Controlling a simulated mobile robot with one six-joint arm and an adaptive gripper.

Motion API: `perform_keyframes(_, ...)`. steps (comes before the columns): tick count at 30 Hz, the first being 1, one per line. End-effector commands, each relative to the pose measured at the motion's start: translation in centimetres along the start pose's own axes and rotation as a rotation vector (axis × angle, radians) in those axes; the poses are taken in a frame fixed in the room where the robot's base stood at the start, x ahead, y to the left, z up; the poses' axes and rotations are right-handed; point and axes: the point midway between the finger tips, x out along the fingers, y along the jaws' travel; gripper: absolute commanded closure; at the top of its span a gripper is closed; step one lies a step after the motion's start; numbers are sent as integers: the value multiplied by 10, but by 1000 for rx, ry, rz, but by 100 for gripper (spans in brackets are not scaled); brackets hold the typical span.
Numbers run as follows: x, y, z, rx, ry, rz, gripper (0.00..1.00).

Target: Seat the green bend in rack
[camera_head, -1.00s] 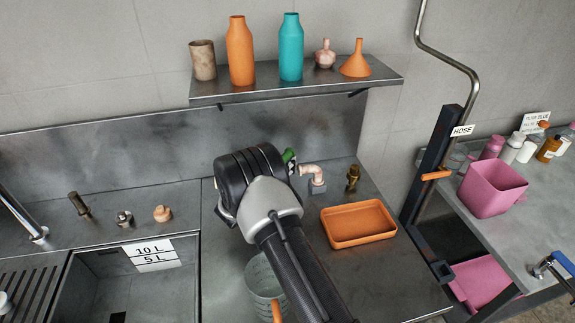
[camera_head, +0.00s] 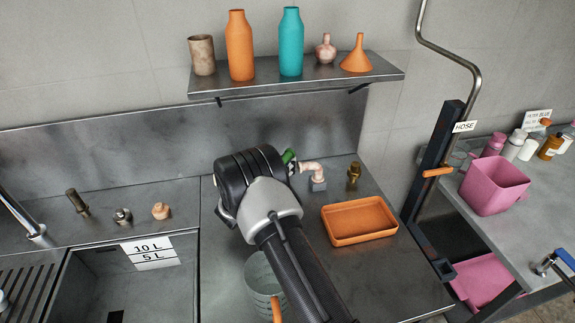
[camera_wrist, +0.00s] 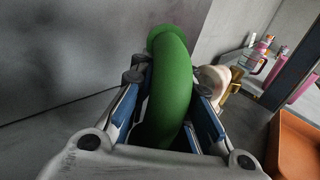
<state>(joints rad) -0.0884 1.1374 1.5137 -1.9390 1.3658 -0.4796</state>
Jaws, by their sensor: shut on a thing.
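The green bend (camera_wrist: 170,88) is a curved pipe piece held between the blue-padded fingers of my gripper (camera_wrist: 172,100) in the wrist view. Its far end with a rounded rim points up and away. In the head view only a small green part (camera_head: 288,156) shows beside my gripper (camera_head: 291,166), above the steel counter. A pale pink bend (camera_head: 312,168) stands on a small grey block (camera_head: 319,185) just right of my gripper. It also shows in the wrist view (camera_wrist: 213,80), partly behind the right finger. I cannot tell which part is the rack; my arm hides the counter below.
A brass fitting (camera_head: 354,175) and an orange tray (camera_head: 359,222) stand to the right. A shelf (camera_head: 300,86) with bottles hangs above. A ribbed clear container (camera_head: 262,275) is partly behind my arm. A sink (camera_head: 125,290) lies left; a dark post (camera_head: 434,170) stands right.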

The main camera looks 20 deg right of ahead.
Motion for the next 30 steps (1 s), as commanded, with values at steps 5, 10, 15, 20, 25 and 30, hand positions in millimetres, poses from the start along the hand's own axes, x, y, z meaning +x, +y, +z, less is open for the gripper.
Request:
perform_keyframes(5, 0, 0, -5, 1, -1, 0, 100)
perform_keyframes(10, 0, 0, -9, 1, -1, 0, 100)
perform_keyframes(15, 0, 0, -14, 1, -1, 0, 100)
perform_keyframes(20, 0, 0, -18, 1, -1, 0, 100)
perform_keyframes(25, 0, 1, -22, 0, -1, 0, 100)
perform_keyframes(30, 0, 1, -22, 0, -1, 0, 78)
